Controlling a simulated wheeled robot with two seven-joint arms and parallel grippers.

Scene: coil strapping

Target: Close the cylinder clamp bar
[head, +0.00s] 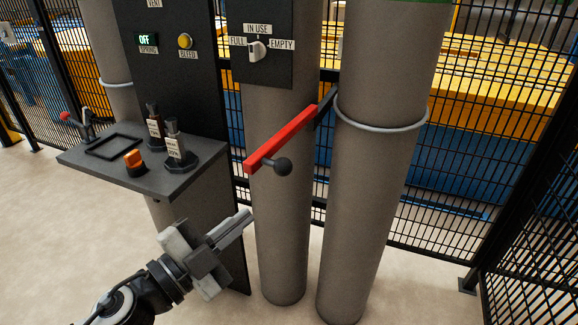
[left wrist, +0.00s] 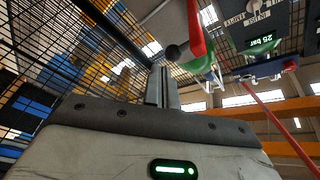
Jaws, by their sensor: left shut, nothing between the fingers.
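The red clamp bar (head: 282,138) sticks out toward me in front of the grey gas cylinders in the head view, swung away from them. A dark ball knob (head: 283,166) sits on a short stem near its front end. The bar's far end meets a dark bracket between the cylinders. My left gripper (head: 248,216) is shut and empty, below and left of the bar, apart from it. In the left wrist view the shut fingers (left wrist: 162,86) point up, with the knob (left wrist: 174,52) and red bar (left wrist: 195,30) beyond them. My right gripper is not in view.
A grey shelf (head: 120,179) at the left holds an orange switch (head: 134,162) and two dark-based fittings. A panel with a FULL / IN USE / EMPTY dial (head: 257,48) hangs on the middle cylinder (head: 280,240). Black mesh fencing (head: 530,200) stands behind and right. Floor in front is clear.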

